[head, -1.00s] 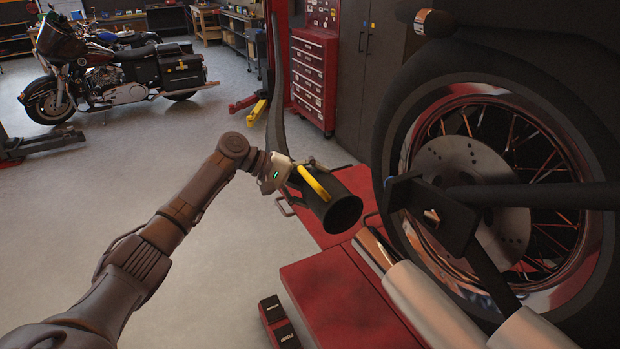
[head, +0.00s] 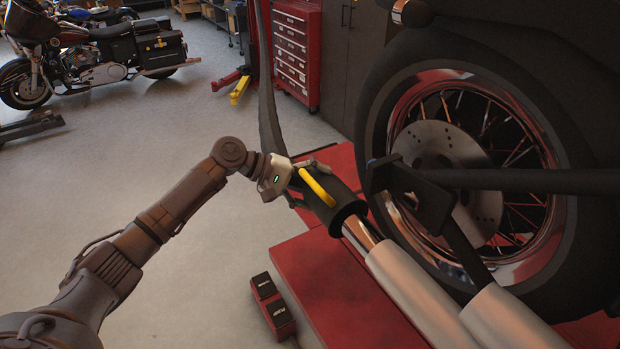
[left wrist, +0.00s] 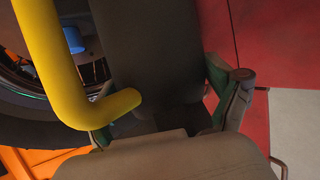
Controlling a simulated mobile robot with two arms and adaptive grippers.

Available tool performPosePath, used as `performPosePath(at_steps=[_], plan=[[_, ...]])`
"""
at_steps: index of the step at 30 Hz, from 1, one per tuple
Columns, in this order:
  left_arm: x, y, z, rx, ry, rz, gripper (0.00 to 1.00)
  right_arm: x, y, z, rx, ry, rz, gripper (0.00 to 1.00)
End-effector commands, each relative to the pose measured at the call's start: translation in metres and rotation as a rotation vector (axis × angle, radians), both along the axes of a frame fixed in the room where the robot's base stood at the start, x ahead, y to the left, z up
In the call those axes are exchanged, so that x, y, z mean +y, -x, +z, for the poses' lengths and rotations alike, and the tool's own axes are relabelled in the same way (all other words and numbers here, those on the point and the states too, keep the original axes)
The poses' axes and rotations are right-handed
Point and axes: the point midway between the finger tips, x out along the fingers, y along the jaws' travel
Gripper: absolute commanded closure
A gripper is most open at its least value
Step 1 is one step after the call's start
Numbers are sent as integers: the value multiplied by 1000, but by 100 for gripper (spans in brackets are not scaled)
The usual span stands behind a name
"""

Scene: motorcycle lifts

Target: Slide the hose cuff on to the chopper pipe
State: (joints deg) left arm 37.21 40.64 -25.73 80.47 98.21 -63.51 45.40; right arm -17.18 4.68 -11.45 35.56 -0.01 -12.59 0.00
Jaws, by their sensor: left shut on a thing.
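The black hose cuff (head: 340,205) with its yellow handle (head: 317,187) is held by my left gripper (head: 303,182) above the red lift. The chrome end of the chopper pipe (head: 362,233) meets the cuff's open mouth, and the two look roughly in line. The pipe's very tip is hidden at the mouth, so I cannot tell how far inside it is. In the left wrist view, the gripper's fingers (left wrist: 168,112) are on both sides of the dark cuff (left wrist: 148,55), with the yellow handle (left wrist: 60,70) at left. My right gripper is out of view.
The motorcycle wheel (head: 375,110) stands close to the right of the cuff. A second silver pipe (head: 515,320) lies right of the first. The red lift (head: 330,285) is below, with a pedal box (head: 272,305) beside it. Open floor (head: 150,130) is at left.

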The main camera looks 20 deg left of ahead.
Motion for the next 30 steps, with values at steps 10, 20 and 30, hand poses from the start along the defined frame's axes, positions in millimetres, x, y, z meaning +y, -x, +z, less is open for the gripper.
performPosePath(at_steps=[10,20,30], plan=[[-22,17,3,-3,1,-1,65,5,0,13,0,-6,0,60],[-42,33,3,-2,1,0,65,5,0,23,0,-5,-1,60],[-62,48,4,-2,1,0,65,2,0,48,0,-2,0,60]])
